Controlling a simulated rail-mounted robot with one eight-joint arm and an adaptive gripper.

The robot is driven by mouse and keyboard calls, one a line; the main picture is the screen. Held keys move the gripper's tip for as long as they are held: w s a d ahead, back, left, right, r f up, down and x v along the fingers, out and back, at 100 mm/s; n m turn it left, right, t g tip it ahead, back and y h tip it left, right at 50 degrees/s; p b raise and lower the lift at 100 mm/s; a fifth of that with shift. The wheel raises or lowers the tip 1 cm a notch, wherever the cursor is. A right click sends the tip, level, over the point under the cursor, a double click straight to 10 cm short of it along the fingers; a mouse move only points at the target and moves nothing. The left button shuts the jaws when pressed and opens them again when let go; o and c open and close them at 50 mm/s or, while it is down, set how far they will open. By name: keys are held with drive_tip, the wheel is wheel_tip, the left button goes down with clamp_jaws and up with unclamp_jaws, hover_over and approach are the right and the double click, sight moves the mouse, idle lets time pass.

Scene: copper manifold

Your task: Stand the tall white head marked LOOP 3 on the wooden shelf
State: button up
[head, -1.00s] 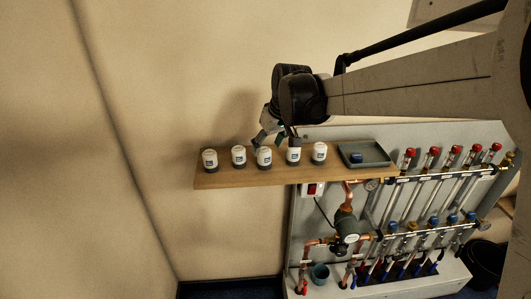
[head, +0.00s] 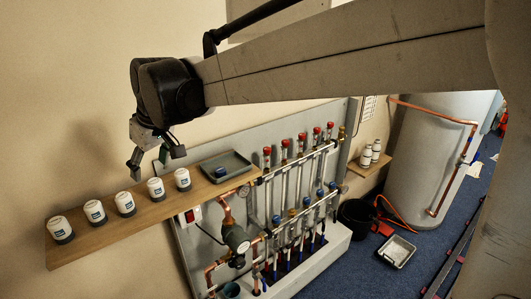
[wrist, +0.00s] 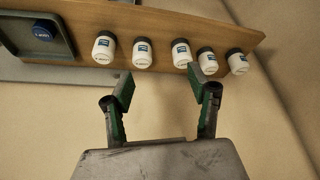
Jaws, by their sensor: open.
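Several white heads with dark bases stand in a row on the wooden shelf (head: 215,194), at its left and middle part. They are a left head (head: 59,229), a second (head: 94,211), a middle one (head: 124,203), a fourth (head: 155,188) and one nearest the tray (head: 182,179). Their blue labels are too small to read, so I cannot tell which is LOOP 3. The row also shows in the wrist view, its middle head (wrist: 180,53) beyond my fingers. My gripper (head: 155,158) is open and empty, above the row and apart from it; its spread fingers also show in the wrist view (wrist: 161,88).
A grey tray (head: 240,160) with a blue cap (head: 220,172) lies on the shelf's right end. The copper manifold (head: 237,238) and red-capped pipes (head: 284,145) are below and right. White bottles (head: 366,155) stand on a small far shelf. The wall is behind the row.

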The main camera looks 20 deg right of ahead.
drive_tip(key=s+d+m+t+h, duration=0.1)
drive_tip(key=s+d+m, duration=0.1)
drive_tip(key=s+d, duration=0.55)
drive_tip(key=s+d+m+t, duration=0.15)
drive_tip(key=s+d, duration=0.25)
drive_tip(key=d, duration=0.7)
drive_tip(key=s+d+f+m+t+h, duration=0.1)
drive_tip(key=s+d+f+m, duration=0.4)
drive_tip(key=s+d, duration=0.6)
drive_tip(key=shift+s+d+f+h, duration=0.25)
drive_tip(key=shift+s+f+h, duration=0.35)
drive_tip(key=shift+s+f, duration=0.35)
wheel_tip(320, 180, down, 4)
drive_tip(key=b, duration=0.4)
drive_tip(key=shift+o, duration=0.4)
drive_tip(key=shift+r, duration=0.1)
